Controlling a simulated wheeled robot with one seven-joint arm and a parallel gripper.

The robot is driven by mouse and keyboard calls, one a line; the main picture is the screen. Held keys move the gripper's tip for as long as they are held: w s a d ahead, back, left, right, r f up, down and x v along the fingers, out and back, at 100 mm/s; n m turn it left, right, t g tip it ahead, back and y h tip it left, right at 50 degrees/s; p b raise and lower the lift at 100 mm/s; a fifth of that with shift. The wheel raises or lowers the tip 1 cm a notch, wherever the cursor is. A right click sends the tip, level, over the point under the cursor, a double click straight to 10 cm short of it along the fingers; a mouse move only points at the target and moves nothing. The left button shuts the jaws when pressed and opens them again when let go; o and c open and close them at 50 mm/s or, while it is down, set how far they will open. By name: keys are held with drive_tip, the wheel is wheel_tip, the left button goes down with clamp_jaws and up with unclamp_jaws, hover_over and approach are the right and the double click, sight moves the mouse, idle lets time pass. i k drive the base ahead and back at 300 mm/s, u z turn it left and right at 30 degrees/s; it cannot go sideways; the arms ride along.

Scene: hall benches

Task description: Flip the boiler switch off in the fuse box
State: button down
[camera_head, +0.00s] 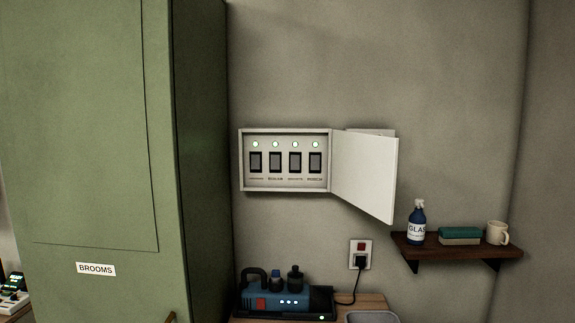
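The fuse box (286,186) hangs on the wall with its white door (365,175) swung open to the right. Inside is a row of several dark rocker switches, each with a lit green light above it. The labels below them are too small to read surely, so I cannot tell which is the boiler switch. The second switch from the left (275,162) and the third (295,162) look alike in position. My gripper is not in view.
A tall green cabinet (200,150) marked BROOMS stands close on the left. Below the box, a blue device (285,292) sits on a wooden surface, its cord running to a wall socket (360,254). A shelf (455,252) at right holds a blue bottle (417,225), sponge (460,236) and mug (497,233).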

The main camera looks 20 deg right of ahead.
sight(275, 159)
drive_tip(key=u, duration=0.05)
drive_tip(key=k, duration=0.6)
drive_tip(key=u, duration=0.55)
drive_tip(key=i, duration=1.25)
drive_tip(key=z, duration=0.35)
